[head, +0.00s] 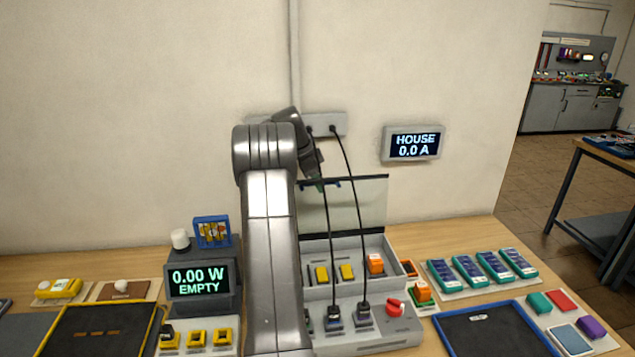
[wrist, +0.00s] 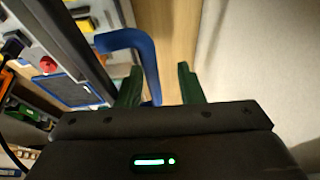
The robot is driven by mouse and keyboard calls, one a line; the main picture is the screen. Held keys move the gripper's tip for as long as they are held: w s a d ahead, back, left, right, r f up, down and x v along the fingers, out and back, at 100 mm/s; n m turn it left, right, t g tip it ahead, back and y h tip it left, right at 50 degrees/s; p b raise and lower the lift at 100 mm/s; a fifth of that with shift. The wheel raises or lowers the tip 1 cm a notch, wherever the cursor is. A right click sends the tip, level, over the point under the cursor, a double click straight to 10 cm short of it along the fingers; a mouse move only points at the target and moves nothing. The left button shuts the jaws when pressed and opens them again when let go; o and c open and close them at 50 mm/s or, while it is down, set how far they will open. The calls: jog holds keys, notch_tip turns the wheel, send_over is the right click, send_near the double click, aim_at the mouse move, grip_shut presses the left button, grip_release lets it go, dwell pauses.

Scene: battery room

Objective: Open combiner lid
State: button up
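The combiner box (head: 318,296) is a grey case on the bench in the head view, partly hidden behind my arm. Its clear lid (head: 358,205) stands raised, about upright, at the back of the box. A blue handle (wrist: 122,38) on the lid fills the upper middle of the wrist view. My gripper (wrist: 159,84) has green fingers spread apart. One leg of the blue handle shows between them, nearer the left finger. I cannot tell whether a finger touches it. In the head view my gripper (head: 320,185) is at the lid's top left.
Yellow parts (head: 347,271) and an orange part (head: 375,263) sit in the box. Two black cables run from the wall strip (head: 330,122) past the lid to the box front. A red knob (head: 395,307) is at its right. Battery cells (head: 468,270) lie further right.

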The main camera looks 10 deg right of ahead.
jog(key=b+v, duration=0.1)
jog(key=v, duration=1.2)
jog(key=shift+r, duration=0.45)
jog(key=shift+f, duration=0.15)
jog(key=p+x, duration=0.1)
jog(key=x, duration=1.2)
jog(key=shift+f, duration=0.2)
jog(key=shift+r, duration=0.15)
